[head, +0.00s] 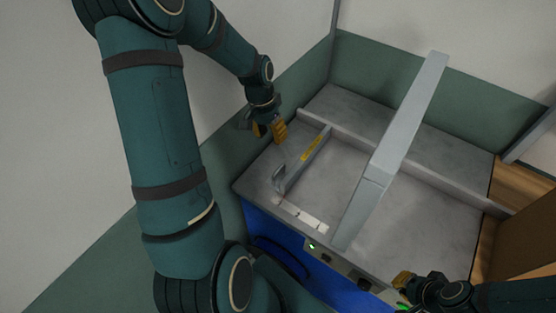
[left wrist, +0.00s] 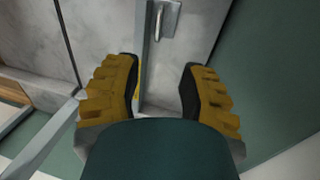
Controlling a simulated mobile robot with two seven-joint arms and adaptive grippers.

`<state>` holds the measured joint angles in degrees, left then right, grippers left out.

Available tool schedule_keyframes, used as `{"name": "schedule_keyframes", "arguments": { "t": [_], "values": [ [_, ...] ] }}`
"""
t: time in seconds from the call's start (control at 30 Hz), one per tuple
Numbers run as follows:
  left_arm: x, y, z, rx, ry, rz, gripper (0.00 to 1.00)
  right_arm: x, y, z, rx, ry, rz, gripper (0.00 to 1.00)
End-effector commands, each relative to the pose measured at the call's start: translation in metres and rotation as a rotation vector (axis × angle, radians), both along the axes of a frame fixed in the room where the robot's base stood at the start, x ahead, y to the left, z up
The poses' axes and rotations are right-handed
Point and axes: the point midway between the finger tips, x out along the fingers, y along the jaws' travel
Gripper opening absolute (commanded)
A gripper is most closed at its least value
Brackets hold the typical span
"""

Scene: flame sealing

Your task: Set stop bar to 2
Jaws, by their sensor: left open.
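The stop bar (head: 298,165) is a short grey bar with a yellow strip on top and an upright grey handle (head: 279,179) at its near end. It lies on the left part of the grey worktop. White scale marks (head: 300,214) run along the worktop's near edge; their numbers are too small to read. My left gripper (head: 269,132) is open and empty, left of the bar's far part. In the left wrist view, the bar (left wrist: 146,55) shows beyond and between the open fingers (left wrist: 160,90). My right gripper (head: 404,282) is at the lower right, partly cut off.
A long grey arm (head: 405,115) slants over the middle of the worktop (head: 445,215). A low grey rail (head: 425,175) crosses the worktop behind the stop bar. The front panel (head: 335,257) has a green light. A green-and-white wall stands close on the left.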

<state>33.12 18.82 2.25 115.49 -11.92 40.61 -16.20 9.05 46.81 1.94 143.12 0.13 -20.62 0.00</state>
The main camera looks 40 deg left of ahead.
Motion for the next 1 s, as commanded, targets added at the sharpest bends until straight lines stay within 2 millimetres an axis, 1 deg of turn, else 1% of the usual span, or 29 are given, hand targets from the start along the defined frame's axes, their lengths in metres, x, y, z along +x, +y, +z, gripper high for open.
{"name": "schedule_keyframes", "arguments": {
  "t": [0.17,0.5,0.6,0.8,1.0],
  "values": [
    [-0.001,-0.006,-0.024,-0.003,0.005,-0.001,0.41,0.000,0.000,-0.001,-0.001,0.001,-0.001,0.00],
    [0.001,-0.019,-0.089,-0.004,0.004,-0.002,0.41,0.000,0.000,-0.002,0.000,0.000,-0.001,0.00],
    [0.001,-0.022,-0.105,-0.002,0.004,0.000,0.41,0.000,0.000,-0.002,0.000,0.000,-0.001,0.00],
    [0.002,-0.026,-0.126,-0.002,0.002,0.000,0.41,0.000,0.000,-0.003,0.000,0.000,-0.001,0.00],
    [0.003,-0.027,-0.132,-0.001,0.001,0.000,0.41,0.000,0.000,-0.003,0.000,0.000,-0.001,0.00]
  ]
}}
